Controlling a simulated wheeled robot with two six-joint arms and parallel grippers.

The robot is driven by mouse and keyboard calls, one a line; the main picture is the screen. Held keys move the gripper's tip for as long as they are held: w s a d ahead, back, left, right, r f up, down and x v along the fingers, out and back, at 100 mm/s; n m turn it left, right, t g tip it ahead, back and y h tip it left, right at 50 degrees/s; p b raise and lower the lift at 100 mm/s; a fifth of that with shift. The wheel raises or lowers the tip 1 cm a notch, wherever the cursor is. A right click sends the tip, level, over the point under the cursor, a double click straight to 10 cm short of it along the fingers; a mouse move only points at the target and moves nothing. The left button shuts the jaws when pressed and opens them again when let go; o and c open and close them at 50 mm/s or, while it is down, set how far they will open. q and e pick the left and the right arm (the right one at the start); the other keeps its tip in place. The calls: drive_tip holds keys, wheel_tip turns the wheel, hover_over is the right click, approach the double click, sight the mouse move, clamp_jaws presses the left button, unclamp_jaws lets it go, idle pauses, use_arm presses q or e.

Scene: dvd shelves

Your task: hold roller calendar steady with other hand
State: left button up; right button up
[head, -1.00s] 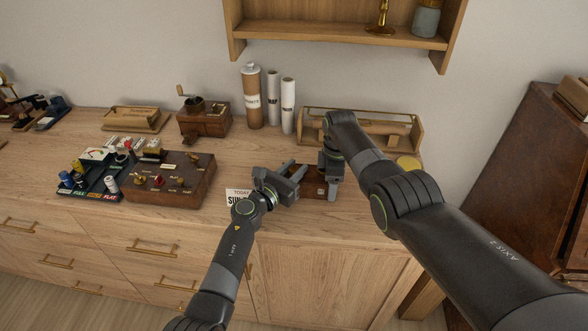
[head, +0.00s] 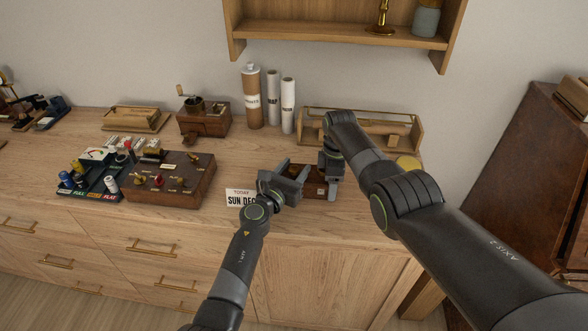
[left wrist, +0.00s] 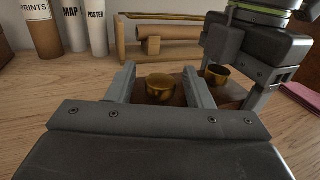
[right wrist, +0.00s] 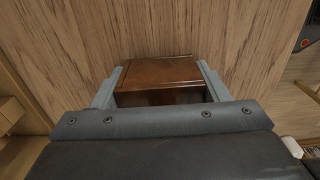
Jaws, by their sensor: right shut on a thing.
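The roller calendar (head: 314,182) is a small dark brown wooden block on the dresser top, largely hidden by my grippers in the head view. The left wrist view shows brass knobs (left wrist: 160,86) on top of it. My left gripper (head: 293,168) is open, its fingers on either side of one knob; I cannot tell whether they touch it. My right gripper (head: 329,184) is shut on the calendar's right end. In the right wrist view the brown block (right wrist: 160,72) fills the space between the fingers.
A wooden rack (head: 412,135) and upright tubes (head: 288,105) stand behind. A brown box with brass fittings (head: 190,185) is to the left. The dresser's front edge is close.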

sight(294, 168)
use_arm(q)
drive_tip(key=shift+r, duration=0.1)
drive_tip(key=shift+r, duration=4.9)
use_arm(e)
drive_tip(key=o, duration=1.2)
drive_tip(key=shift+o, duration=0.2)
drive_tip(key=shift+r, duration=0.1)
